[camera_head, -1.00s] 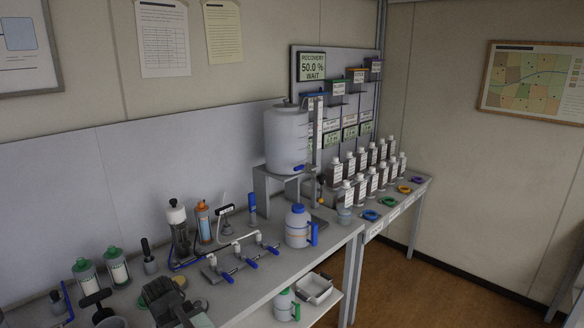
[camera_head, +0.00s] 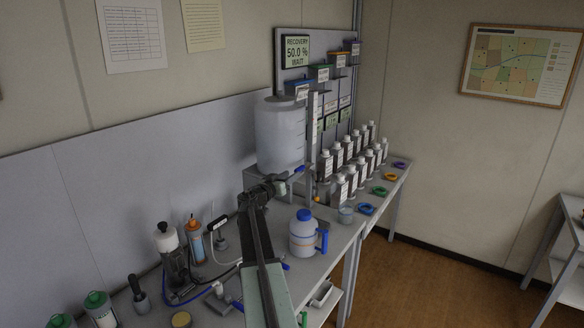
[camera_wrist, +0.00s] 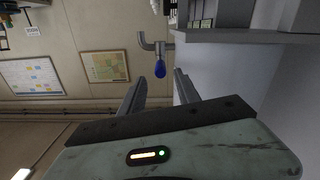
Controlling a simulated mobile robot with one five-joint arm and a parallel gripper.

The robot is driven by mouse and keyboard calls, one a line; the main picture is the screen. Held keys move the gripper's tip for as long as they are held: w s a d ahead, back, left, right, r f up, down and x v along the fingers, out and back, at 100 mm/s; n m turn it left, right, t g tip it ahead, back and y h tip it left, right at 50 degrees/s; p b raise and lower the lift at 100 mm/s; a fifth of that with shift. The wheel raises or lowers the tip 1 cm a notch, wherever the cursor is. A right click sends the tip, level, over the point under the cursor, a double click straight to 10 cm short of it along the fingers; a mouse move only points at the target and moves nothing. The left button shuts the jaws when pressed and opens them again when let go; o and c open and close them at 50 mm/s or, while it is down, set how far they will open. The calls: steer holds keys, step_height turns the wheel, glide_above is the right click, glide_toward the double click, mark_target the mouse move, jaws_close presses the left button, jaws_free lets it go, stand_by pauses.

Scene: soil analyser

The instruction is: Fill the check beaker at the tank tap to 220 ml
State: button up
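The tank (camera_head: 279,135) is a translucent white cylinder on a grey stand at the back of the bench. Its tap has a blue lever (camera_head: 299,170) at the lower right. In the wrist view the tap's blue lever (camera_wrist: 160,68) hangs from a grey spout, ahead of my fingers and apart from them. My gripper (camera_head: 277,182) is beside the tank's base, close to the tap; in the wrist view its fingers (camera_wrist: 158,90) are apart with nothing between them. A small clear beaker (camera_head: 346,213) stands at the bench's right end; I cannot tell whether it is the check beaker.
A white jug with blue lid and handle (camera_head: 304,234) stands right of my arm. A display (camera_head: 297,51) reads "RECOVERY 50.0 % WAIT". Floor (camera_head: 430,275) is clear at right.

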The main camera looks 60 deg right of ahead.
mark_target(302, 167)
steer(key=d, duration=0.7)
steer(key=shift+w+d, duration=0.1)
steer(key=shift+d, duration=0.2)
jaws_close()
stand_by(1.0)
